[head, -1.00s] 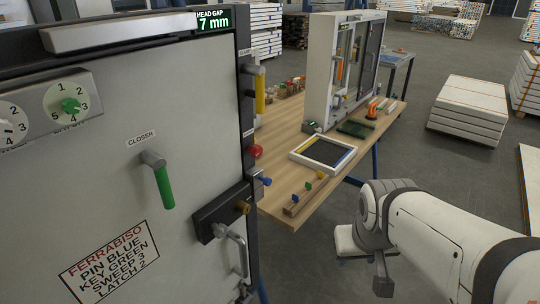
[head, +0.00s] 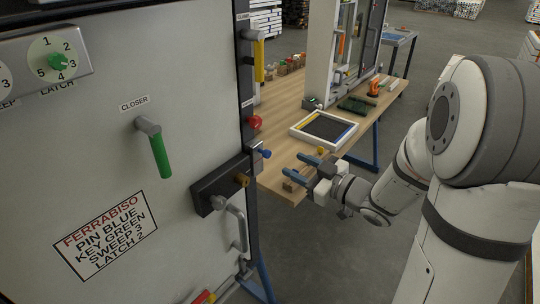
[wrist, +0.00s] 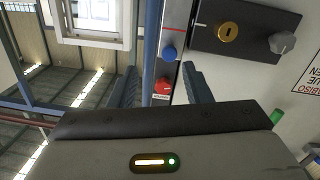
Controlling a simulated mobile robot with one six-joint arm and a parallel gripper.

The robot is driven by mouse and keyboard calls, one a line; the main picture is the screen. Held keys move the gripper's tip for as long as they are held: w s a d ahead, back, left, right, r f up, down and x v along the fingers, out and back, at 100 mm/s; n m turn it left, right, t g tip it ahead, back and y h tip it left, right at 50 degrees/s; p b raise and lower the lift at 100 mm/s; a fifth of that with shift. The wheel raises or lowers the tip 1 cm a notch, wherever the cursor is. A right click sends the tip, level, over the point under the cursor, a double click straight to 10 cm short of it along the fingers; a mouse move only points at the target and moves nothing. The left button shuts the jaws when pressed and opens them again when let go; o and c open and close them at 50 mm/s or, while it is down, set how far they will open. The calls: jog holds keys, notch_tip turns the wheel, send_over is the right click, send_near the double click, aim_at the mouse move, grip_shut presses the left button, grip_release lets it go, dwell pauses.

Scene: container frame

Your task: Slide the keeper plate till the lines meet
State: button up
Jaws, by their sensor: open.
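The dark lock case (head: 208,192) sits on the door's right edge, with a brass cylinder (head: 242,180). The blue knob also shows in the head view (head: 265,153).
The door has a green closer handle (head: 158,155), a dial panel (head: 30,65), a notice (head: 105,236) and a grey pull handle (head: 238,230). A yellow handle (head: 259,58) is higher on the frame. A wooden bench (head: 275,135) behind holds a framed panel (head: 296,130).

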aim_at(269, 155)
jog(key=shift+g+y, duration=0.3)
jog(key=shift+y, duration=0.2)
jog(key=x, duration=0.7)
jog(key=shift+s+a+p, duration=0.1)
jog(key=shift+a+p, duration=0.3)
jog(key=shift+a, duration=0.2)
jog(key=shift+r, duration=0.1)
grip_shut()
